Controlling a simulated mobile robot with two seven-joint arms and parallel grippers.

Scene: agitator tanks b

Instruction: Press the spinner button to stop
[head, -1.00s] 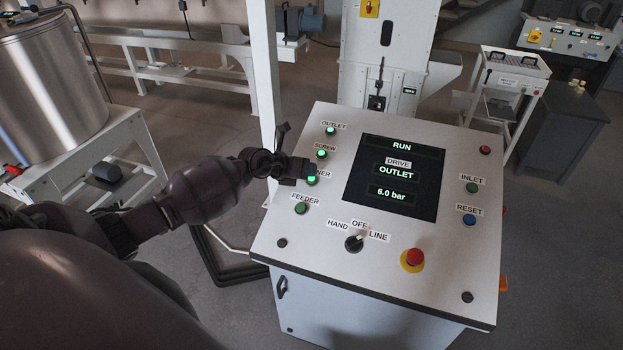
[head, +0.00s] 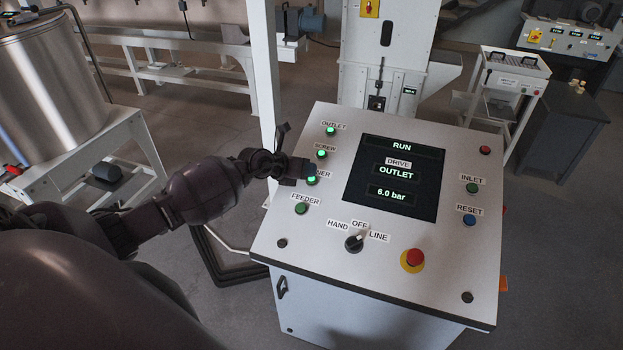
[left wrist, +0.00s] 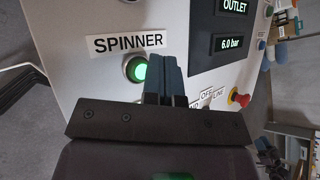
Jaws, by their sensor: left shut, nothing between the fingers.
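The spinner button (head: 312,180) is lit green in the left column of the control panel (head: 300,240), between SCREW and FEEDER. Its label is partly hidden by my left gripper (head: 308,169) in the head view. In the left wrist view the SPINNER label (left wrist: 128,42) is readable, and the lit button (left wrist: 136,68) shows just left of my fingertips (left wrist: 166,62). My left gripper is shut and empty, its tips right by the button; I cannot tell whether they touch it. My right gripper is not in view.
The lit screw button (head: 321,154) and lit outlet button (head: 330,131) sit above, the dark green feeder button (head: 301,208) below. The display (head: 398,178) reads RUN, DRIVE OUTLET, 6.0 bar. A selector knob (head: 354,243) and red emergency stop (head: 413,258) are lower on the panel.

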